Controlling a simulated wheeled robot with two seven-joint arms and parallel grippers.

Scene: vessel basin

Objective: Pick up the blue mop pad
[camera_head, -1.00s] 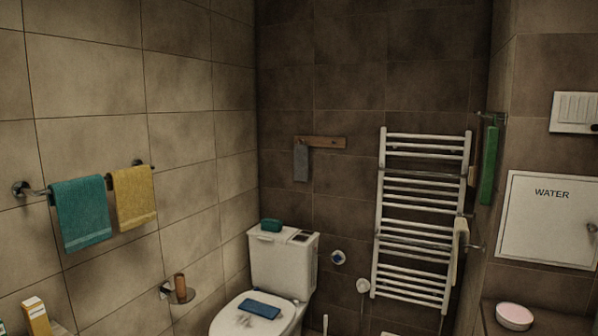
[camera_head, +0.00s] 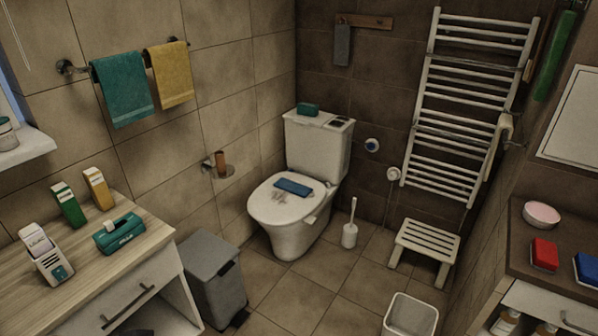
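A flat, dark blue rectangular pad (camera_head: 293,187) lies on the closed lid of the white toilet (camera_head: 290,222); it looks like the blue mop pad. Greyish smudges show on the lid just in front of it. A second blue item (camera_head: 587,268) lies on the dark counter at the right edge, partly cut off by the frame, so I cannot tell what it is. Neither of my grippers is in view.
A grey bin (camera_head: 213,278) stands left of the toilet, beside a wooden-topped cabinet (camera_head: 75,262). A toilet brush (camera_head: 350,230), a white stool (camera_head: 426,246) and a white bin (camera_head: 410,316) stand to the right. The tiled floor (camera_head: 302,298) before the toilet is clear.

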